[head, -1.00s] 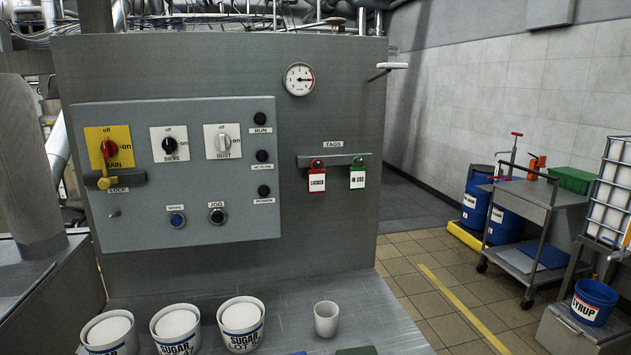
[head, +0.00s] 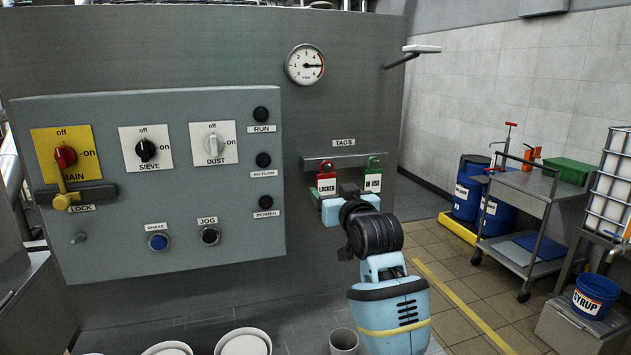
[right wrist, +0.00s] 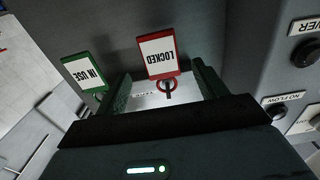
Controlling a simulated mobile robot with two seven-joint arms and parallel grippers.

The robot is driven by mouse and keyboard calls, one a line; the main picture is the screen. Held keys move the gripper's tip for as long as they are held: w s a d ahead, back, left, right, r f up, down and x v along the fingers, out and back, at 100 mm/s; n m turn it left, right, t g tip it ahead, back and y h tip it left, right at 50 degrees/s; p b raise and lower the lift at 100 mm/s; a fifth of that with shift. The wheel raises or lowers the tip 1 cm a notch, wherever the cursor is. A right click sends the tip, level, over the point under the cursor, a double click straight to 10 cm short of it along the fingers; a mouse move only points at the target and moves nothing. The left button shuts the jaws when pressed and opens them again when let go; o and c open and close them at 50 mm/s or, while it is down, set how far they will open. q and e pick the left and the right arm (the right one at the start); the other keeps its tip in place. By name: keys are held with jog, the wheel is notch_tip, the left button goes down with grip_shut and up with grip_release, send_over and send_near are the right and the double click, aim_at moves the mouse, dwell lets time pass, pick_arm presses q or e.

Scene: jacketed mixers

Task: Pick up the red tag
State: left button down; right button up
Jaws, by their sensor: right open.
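The red tag (head: 327,183) reads LOCKED and hangs from the small rail (head: 345,161) under the TAGS label. The green tag (head: 373,181) reads IN USE and hangs just to its right. My right gripper (head: 346,195) is open in front of the tags, and its wrist hides the panel below them. In the right wrist view the picture is turned over; the red tag (right wrist: 160,57) shows between the two open fingers (right wrist: 160,76), apart from both. The green tag (right wrist: 82,70) is outside the fingers, close by the left one. My left gripper is out of view.
A control box (head: 180,258) with switches and buttons stands left of the tags. A gauge (head: 305,65) is above them. Several white tubs (head: 243,343) and a cup (head: 344,340) stand below. A trolley (head: 522,205) is away at the right.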

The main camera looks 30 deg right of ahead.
aim_at(327, 183)
jog(key=shift+s, duration=0.1)
jog(key=shift+w+d, duration=0.1)
jog(key=shift+w, duration=0.1)
jog(key=shift+w+d+r, duration=0.1)
jog(key=shift+w, duration=0.8)
jog(key=shift+d, duration=0.1)
jog(key=x, duration=0.3)
jog(key=shift+w+r, duration=0.2)
jog(key=shift+w, duration=0.25)
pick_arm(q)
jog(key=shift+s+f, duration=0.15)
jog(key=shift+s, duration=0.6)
pick_arm(e)
jog(key=shift+w+d, duration=0.1)
jog(key=shift+w, duration=0.55)
jog(key=shift+c, duration=0.3)
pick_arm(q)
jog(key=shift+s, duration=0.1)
pick_arm(e)
jog(key=c, duration=1)
